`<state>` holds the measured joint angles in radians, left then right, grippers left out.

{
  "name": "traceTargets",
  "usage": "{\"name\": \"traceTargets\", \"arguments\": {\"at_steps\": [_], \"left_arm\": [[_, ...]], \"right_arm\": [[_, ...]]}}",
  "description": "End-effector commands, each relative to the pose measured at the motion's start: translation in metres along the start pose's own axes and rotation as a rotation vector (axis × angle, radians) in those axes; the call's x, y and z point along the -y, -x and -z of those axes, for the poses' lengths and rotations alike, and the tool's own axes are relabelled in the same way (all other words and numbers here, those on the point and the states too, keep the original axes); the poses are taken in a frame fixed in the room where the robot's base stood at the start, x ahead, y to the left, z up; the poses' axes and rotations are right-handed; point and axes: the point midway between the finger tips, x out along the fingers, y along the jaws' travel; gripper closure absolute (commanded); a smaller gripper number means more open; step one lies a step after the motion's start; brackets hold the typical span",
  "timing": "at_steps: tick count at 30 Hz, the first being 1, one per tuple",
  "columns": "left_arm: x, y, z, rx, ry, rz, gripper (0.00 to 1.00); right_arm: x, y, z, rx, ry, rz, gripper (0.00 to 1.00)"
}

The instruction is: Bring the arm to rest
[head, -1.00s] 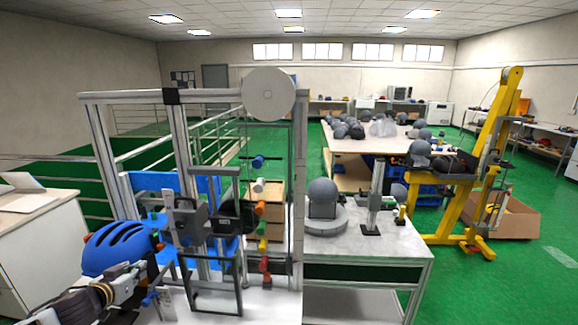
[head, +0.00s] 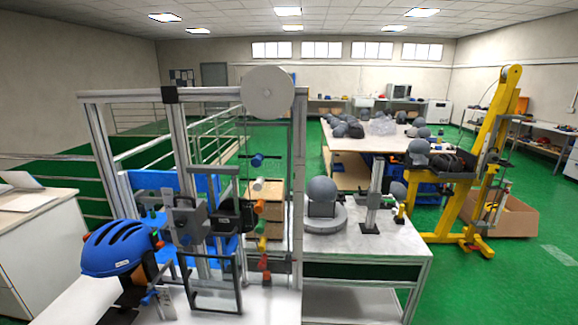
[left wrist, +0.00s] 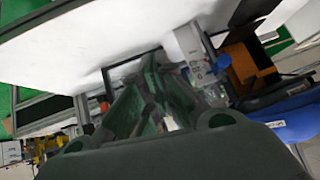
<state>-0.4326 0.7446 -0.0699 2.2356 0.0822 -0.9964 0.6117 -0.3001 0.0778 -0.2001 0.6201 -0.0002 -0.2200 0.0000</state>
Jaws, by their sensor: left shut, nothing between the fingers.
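My left gripper (left wrist: 150,112) shows in the left wrist view, its dark green fingers closed with nothing seen between them. It hangs over the white bench top, apart from the tower parts as far as I can tell. In the head view neither of my arms shows clearly. The drop tower frame (head: 181,140) stands upright on the white bench (head: 262,304). The blue helmet (head: 112,247) sits on a dark support at the tower's left; its blue edge also shows at the right of the left wrist view (left wrist: 292,118). My right gripper is in neither view.
A grey headform (head: 322,190) stands on the side table right of the tower. A yellow stand (head: 452,207) is farther right on the green floor. A laptop (head: 22,182) rests on a white counter (head: 45,235) at the left. Open floor (head: 505,282) lies at the lower right.

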Motion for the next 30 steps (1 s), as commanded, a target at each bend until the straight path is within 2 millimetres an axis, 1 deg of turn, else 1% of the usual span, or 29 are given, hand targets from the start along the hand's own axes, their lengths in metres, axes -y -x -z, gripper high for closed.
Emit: {"name": "traceTargets", "arguments": {"at_steps": [1, 3, 12, 24, 30], "left_arm": [[-0.007, 0.003, -0.008, 0.022, 0.001, -0.004, 1.0], [-0.016, 0.008, -0.017, 0.05, -0.007, -0.006, 1.0], [-0.05, 0.032, -0.053, 0.176, -0.04, -0.031, 1.0], [-0.093, 0.073, -0.09, 0.338, -0.083, -0.101, 1.0], [-0.107, 0.091, -0.101, 0.396, -0.101, -0.136, 1.0]], "right_arm": [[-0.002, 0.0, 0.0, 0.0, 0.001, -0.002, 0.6], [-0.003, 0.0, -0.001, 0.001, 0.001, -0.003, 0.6], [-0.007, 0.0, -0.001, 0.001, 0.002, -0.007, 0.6], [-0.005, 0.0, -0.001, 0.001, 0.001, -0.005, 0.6], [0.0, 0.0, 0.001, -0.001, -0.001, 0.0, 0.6]]}}
